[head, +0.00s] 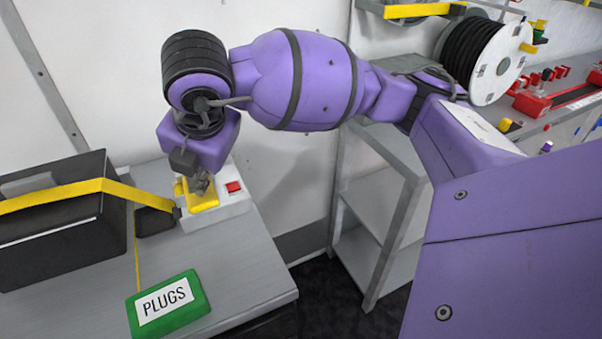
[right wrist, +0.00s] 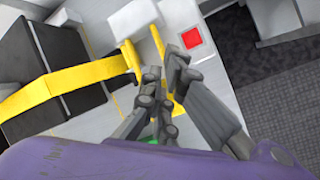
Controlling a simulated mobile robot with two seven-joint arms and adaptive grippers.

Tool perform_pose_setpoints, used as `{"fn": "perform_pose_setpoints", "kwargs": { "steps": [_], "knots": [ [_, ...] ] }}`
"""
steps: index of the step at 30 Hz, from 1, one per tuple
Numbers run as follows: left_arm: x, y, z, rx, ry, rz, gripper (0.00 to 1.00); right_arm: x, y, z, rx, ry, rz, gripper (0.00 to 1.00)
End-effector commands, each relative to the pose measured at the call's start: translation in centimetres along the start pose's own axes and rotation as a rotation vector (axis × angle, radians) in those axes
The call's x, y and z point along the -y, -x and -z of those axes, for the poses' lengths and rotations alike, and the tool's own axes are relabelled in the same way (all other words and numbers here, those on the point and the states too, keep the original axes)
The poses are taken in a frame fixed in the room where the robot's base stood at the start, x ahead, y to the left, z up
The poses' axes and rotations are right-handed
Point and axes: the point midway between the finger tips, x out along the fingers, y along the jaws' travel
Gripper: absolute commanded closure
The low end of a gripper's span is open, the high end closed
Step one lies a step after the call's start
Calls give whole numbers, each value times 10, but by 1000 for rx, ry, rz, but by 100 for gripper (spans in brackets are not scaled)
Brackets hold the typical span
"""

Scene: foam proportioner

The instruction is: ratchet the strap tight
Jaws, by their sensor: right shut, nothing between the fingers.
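A yellow strap (head: 70,190) runs over a dark box (head: 60,255) on the bench and ends at a small white unit (head: 238,204) with a red square (head: 233,187). A yellow part, likely the ratchet handle (head: 203,201), sits on that unit. My right gripper (head: 201,186) points down at the yellow part, with its fingers shut and empty. In the right wrist view, the fingers (right wrist: 166,76) are close to the yellow part (right wrist: 132,57), beside the strap (right wrist: 60,82). I cannot tell whether they touch it. My left gripper is not in view.
A green PLUGS tray (head: 168,304) lies at the bench front. A small black block (head: 154,221) stands by the strap's end. A grey shelf rack (head: 370,215), a cable reel (head: 497,64) and red fittings (head: 540,97) are to the right. The bench's right front is clear.

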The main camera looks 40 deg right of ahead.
Motion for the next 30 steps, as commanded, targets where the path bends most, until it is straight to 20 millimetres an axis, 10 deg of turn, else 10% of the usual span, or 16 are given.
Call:
{"fn": "perform_pose_setpoints", "kwargs": {
  "steps": [30],
  "knots": [
    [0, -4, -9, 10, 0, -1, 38, 7, -10, 7, -2, 2, 2, 100]
  ]
}}
